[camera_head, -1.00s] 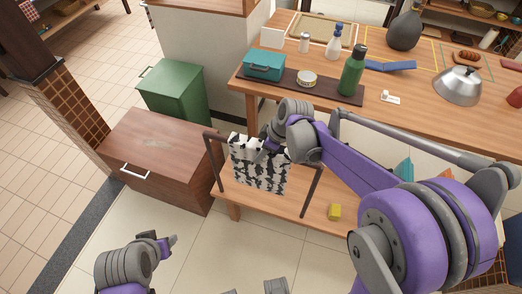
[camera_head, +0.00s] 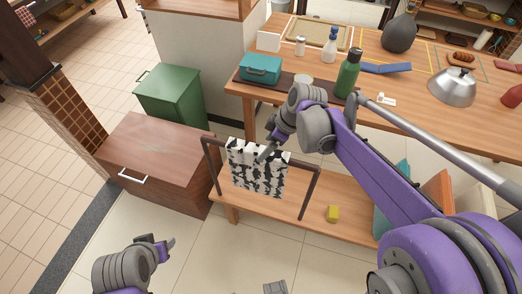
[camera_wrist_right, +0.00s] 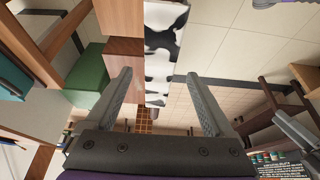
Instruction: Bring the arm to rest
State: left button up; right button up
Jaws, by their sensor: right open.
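My right gripper (camera_head: 266,153) is open in front of the upper edge of a black-and-white patterned cloth (camera_head: 257,180). The cloth hangs over the bar of a dark brown rack (camera_head: 212,165). In the right wrist view the two fingers of my right gripper (camera_wrist_right: 158,82) stand wide apart with nothing held, and the cloth (camera_wrist_right: 160,45) shows beyond and between them. The head view does not show clearly whether a fingertip touches the cloth. My left gripper (camera_head: 170,243) is low at the left, over the floor; its jaw opening is unclear.
A wooden table (camera_head: 415,110) holds a green bottle (camera_head: 347,75), a teal box (camera_head: 261,68) and a metal dome (camera_head: 452,87). A brown cabinet (camera_head: 160,150) and green bin (camera_head: 170,95) stand left. Floor at front is open.

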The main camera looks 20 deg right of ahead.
jog(key=v, duration=0.3)
jog(key=shift+d+r, duration=0.1)
jog(key=shift+r, duration=0.25)
jog(key=shift+s, duration=0.25)
jog(key=s+d+f+m+t+h+p, duration=0.1)
jog(key=s+f+m+t+h+p, duration=0.1)
jog(key=s+m, duration=0.9)
jog(key=s+f+h, duration=0.1)
jog(key=s+f, duration=0.1)
jog(key=s, duration=0.4)
jog(key=shift+s+t+h, duration=0.4)
